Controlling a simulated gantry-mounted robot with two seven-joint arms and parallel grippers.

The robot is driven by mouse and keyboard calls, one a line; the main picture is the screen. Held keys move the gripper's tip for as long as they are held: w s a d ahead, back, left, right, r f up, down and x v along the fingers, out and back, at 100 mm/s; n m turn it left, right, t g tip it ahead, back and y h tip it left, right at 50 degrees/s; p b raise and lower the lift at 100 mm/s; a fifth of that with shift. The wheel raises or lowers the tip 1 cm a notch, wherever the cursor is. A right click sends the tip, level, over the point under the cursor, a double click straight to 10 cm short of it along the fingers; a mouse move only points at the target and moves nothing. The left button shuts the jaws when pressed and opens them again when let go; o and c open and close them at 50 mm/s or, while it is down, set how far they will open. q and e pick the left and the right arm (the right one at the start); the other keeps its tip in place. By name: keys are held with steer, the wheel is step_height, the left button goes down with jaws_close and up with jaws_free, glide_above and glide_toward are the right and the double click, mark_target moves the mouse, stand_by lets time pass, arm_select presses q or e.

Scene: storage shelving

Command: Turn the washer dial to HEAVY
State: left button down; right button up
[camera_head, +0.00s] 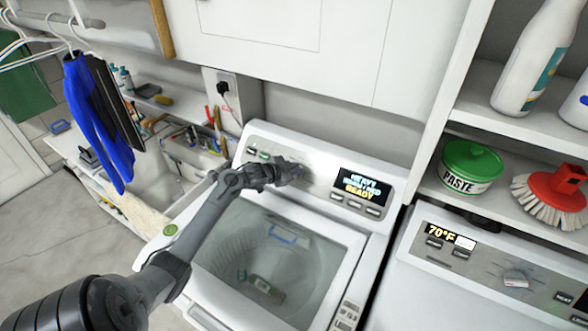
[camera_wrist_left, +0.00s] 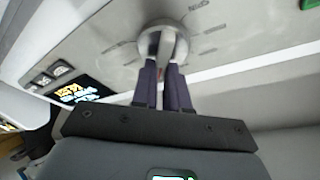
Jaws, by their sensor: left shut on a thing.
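The washer (camera_head: 345,250) stands in the middle of the head view, and I see into its tub. Its dial (camera_wrist_left: 163,42) is a round silver knob on the back panel, seen closely in the left wrist view. My left gripper (camera_head: 290,172) reaches the panel from the left in the head view and mostly hides the dial there. In the wrist view, the left gripper's two dark fingers (camera_wrist_left: 163,70) are shut on the dial. The display (camera_head: 361,188) right of the dial reads "HEAVY" on top and "READY" at the bottom; its middle line is hard to read. My right gripper is out of view.
A second machine (camera_head: 500,275) with its own dial (camera_head: 516,279) stands on the right. Shelves above it hold a green paste tub (camera_head: 469,166), a red brush (camera_head: 553,195) and a white bottle (camera_head: 535,60). Blue clothing (camera_head: 98,125) hangs at the left. A cabinet is above the washer.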

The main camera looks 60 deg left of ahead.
arm_select(q)
steer(key=c, duration=1.1)
jaws_free()
steer(key=shift+c, duration=0.2)
steer(key=b+v, duration=0.1)
steer(key=v, duration=0.9)
steer(key=shift+s, duration=0.4)
steer(key=shift+d+r, duration=0.15)
